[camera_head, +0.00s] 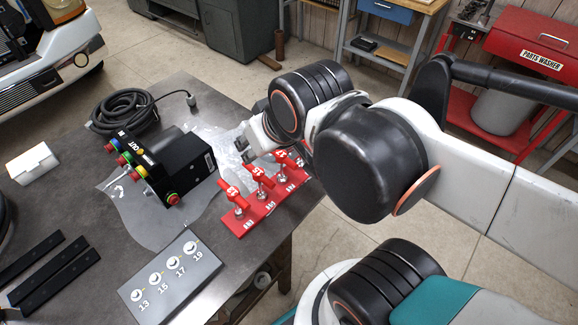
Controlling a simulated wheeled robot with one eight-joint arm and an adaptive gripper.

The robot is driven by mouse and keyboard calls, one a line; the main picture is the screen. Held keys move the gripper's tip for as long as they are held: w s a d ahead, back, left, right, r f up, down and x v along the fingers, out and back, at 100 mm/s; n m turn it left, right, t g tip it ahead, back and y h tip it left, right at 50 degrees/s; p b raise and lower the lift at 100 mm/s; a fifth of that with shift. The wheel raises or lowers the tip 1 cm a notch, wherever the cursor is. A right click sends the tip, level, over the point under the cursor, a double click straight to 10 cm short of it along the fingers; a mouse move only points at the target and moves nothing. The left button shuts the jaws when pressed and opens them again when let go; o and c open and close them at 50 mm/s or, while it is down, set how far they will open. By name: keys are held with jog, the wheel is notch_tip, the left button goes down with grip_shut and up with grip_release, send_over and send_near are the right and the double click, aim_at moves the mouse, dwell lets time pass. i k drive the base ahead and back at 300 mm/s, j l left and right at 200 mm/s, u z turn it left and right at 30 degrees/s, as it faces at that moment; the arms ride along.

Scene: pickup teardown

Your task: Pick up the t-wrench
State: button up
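My gripper (254,146) is at the far end of the rack, beside the farther handles. My arm hides much of it, and I cannot tell whether its fingers are open or touch a handle.
A grey block (172,276) with sockets marked 13, 15, 17 and 19 lies in front of the rack. A black control box (183,165) with coloured buttons, a coiled black cable (124,112), a white box (33,163) and black bars (55,277) lie on the dark table (95,225).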

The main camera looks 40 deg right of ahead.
aim_at(260, 186)
jog(key=l+u, duration=0.25)
jog(key=k+l+u, duration=0.15)
jog(key=l+u, duration=0.15)
jog(key=k+l+u, duration=0.1)
jog(key=l+u, duration=0.15)
jog(key=l, duration=0.2)
jog(key=k+l+u, duration=0.15)
jog(key=l+u, duration=0.15)
